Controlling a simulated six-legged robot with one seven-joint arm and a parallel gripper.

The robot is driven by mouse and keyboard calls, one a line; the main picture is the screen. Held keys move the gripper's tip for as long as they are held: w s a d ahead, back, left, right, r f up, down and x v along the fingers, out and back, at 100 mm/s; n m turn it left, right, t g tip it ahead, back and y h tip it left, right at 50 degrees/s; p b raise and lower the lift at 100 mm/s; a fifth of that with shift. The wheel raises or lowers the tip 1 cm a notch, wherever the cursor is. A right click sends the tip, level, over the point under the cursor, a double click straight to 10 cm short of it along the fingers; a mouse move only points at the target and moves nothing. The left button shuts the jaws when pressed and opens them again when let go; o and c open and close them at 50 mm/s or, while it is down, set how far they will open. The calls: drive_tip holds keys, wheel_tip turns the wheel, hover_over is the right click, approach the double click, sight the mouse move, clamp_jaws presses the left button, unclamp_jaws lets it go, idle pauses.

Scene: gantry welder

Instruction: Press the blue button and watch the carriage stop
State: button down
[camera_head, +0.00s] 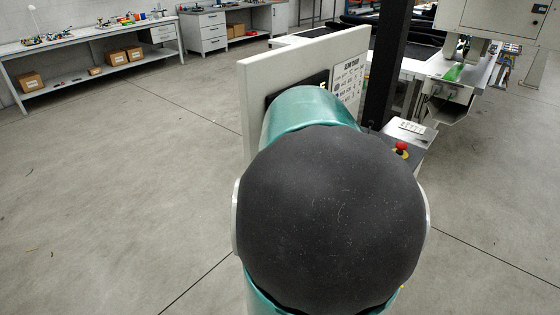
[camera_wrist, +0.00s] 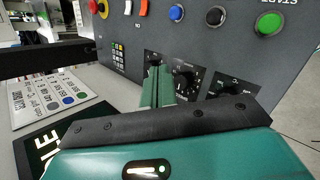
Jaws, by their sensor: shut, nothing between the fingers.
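The blue button (camera_wrist: 177,13) is on a dark grey control panel (camera_wrist: 235,55) near the top of the wrist view. A black button (camera_wrist: 216,16) and a green button (camera_wrist: 269,23) sit to its right. My gripper (camera_wrist: 158,70) is shut and empty, its green fingers in front of the panel by the dials, below the blue button in the picture. I cannot tell if the fingertips touch the panel. In the head view my arm hides the gripper and the blue button. I cannot identify the carriage for certain.
Around the button are an orange switch (camera_wrist: 143,8), a red knob (camera_wrist: 94,6), a keypad (camera_wrist: 118,57) and a dial (camera_wrist: 186,78). In the head view a light panel (camera_head: 253,95), a dark post (camera_head: 387,65) and a red emergency knob (camera_head: 401,147) stand close.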

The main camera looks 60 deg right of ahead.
drive_tip(key=s+d+g, duration=0.2)
drive_tip(key=s+d, duration=0.5)
drive_tip(key=shift+s+f+n, duration=0.35)
drive_tip(key=shift+f+n, duration=0.05)
drive_tip(key=shift+f, duration=0.05)
drive_tip(key=shift+f, duration=0.15)
drive_tip(key=shift+f, duration=4.3)
drive_tip(key=shift+f, duration=0.1)
drive_tip(key=shift+f, duration=0.35)
